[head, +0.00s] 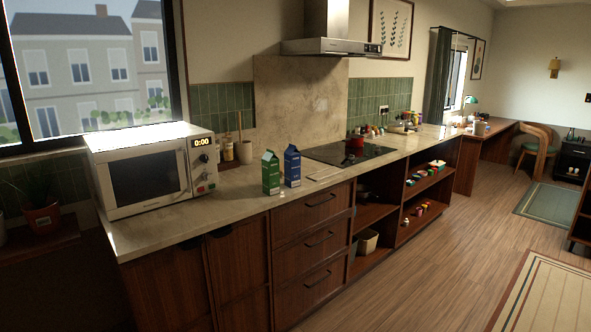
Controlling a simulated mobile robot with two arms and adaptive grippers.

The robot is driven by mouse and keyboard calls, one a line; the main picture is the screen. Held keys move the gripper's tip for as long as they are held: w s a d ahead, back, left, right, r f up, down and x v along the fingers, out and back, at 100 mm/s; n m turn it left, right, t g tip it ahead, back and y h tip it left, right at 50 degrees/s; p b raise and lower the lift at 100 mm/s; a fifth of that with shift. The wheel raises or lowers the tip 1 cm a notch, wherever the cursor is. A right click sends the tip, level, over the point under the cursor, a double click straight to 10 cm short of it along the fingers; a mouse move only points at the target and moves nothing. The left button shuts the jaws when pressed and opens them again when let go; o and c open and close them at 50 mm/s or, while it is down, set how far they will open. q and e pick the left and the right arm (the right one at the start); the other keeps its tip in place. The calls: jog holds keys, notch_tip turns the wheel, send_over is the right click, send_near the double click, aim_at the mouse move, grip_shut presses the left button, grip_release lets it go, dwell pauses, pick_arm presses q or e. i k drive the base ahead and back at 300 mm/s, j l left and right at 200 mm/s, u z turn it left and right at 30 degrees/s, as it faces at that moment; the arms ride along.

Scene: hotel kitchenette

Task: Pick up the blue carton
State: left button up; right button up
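The blue carton (292,167) stands upright on the stone-coloured counter (228,200), near its front edge. A green carton (271,174) of similar shape stands close beside it on the left. The blue carton's front and gable top are in plain view. Neither of my grippers shows in the head view.
A white microwave (151,168) stands on the counter to the left of the cartons. The wooden floor (440,250) in front is clear.

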aim_at(292, 156)
jog(key=i+l+u, duration=0.1)
jog(key=i+l, duration=0.75)
jog(key=i+l+u, duration=0.1)
jog(key=i+l, duration=0.65)
jog(key=l, duration=0.25)
